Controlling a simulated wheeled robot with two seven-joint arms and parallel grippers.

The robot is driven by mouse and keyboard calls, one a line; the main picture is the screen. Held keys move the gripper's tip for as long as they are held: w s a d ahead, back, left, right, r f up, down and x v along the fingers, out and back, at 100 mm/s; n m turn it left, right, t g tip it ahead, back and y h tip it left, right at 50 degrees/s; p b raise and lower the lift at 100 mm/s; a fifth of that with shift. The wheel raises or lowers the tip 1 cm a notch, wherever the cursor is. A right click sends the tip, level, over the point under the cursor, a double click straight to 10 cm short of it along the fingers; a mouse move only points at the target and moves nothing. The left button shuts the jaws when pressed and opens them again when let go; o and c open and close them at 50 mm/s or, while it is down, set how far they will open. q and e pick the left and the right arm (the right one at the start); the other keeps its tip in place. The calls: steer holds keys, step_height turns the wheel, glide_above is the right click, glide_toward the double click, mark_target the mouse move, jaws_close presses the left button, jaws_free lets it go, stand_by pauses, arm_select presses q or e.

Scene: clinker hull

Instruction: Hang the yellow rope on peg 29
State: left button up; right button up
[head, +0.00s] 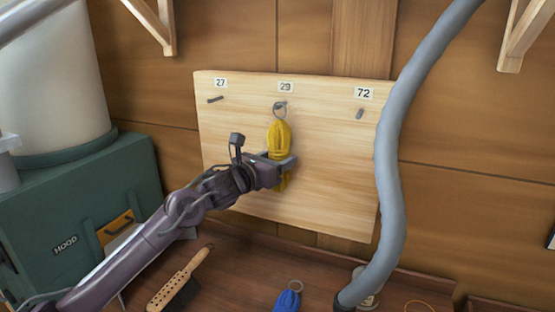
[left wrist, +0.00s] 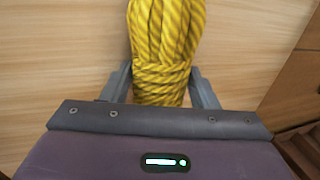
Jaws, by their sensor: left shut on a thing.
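The yellow rope (head: 279,137) is a coiled bundle with a metal ring (head: 280,112) at its top. It hangs upright in front of the wooden peg board (head: 325,150). The ring is at peg 29 (head: 280,104), under the label 29 (head: 286,87), and appears to be around the peg. My left gripper (head: 282,163) is shut on the rope's lower part. In the left wrist view the rope (left wrist: 163,75) stands between the two fingers (left wrist: 160,88), its top out of frame. My right gripper is not in view.
Peg 27 (head: 215,99) and peg 72 (head: 360,113) are empty. A grey hose (head: 391,160) runs down past the board's right edge. A green HOOD box (head: 75,200) is at left. A brush (head: 180,282) and a blue rope (head: 288,299) lie on the bench below.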

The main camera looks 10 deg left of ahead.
arm_select(q)
steer(key=o, duration=1.2)
steer(key=shift+s+f, duration=0.1)
